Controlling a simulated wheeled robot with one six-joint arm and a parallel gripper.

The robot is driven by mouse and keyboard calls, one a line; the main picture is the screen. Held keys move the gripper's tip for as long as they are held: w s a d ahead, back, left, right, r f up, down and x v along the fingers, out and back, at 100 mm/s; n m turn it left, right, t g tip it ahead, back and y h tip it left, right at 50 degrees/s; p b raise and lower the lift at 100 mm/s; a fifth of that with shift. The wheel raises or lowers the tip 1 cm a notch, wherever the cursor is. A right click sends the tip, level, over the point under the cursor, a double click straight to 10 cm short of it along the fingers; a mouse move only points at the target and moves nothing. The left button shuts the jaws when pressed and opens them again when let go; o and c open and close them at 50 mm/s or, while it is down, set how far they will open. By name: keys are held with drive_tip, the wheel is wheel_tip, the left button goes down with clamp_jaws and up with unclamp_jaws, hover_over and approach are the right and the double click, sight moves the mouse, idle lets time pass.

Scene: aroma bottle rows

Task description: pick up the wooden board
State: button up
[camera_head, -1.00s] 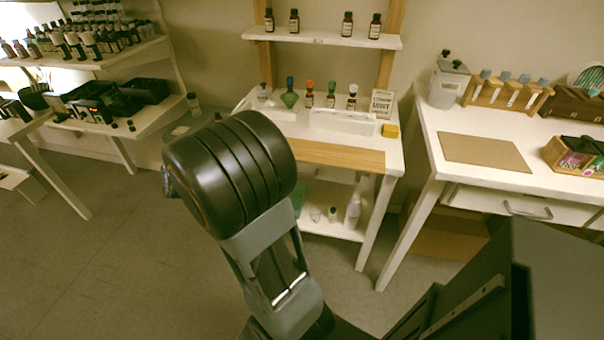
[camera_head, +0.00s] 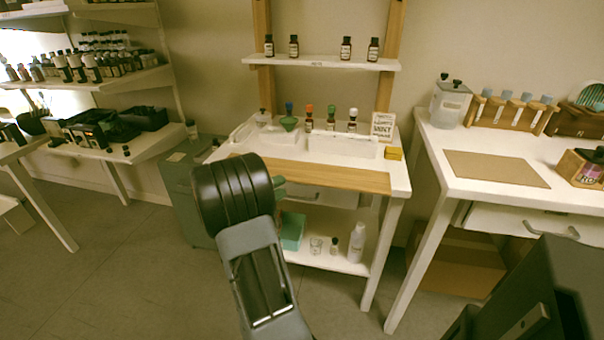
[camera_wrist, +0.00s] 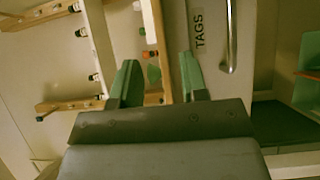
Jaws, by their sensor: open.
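A long, pale wooden board (camera_head: 335,179) lies along the front edge of the white middle table, its left part hidden behind my arm. In the wrist view, a strip of pale wood (camera_wrist: 158,30), seemingly this board, runs between the fingers and beyond them. My gripper (camera_wrist: 158,78) has two green fingers standing apart, with nothing held between them. In the head view it is mostly hidden behind my dark wrist; a bit of green shows at the board's front edge. I cannot tell whether it touches the board.
Small bottles and a white tray (camera_head: 342,146) stand behind the board. A yellow block (camera_head: 394,153) sits near its right end. A drawer labelled TAGS (camera_wrist: 203,60) is below. The right table (camera_head: 465,200) holds a flat brown panel (camera_head: 495,168).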

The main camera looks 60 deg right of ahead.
sight(292, 181)
drive_tip(key=shift+x, duration=2.85)
drive_tip(key=shift+s+a+f, duration=0.1)
drive_tip(key=shift+s, duration=0.1)
drive_tip(key=shift+c, duration=0.4)
clamp_jaws()
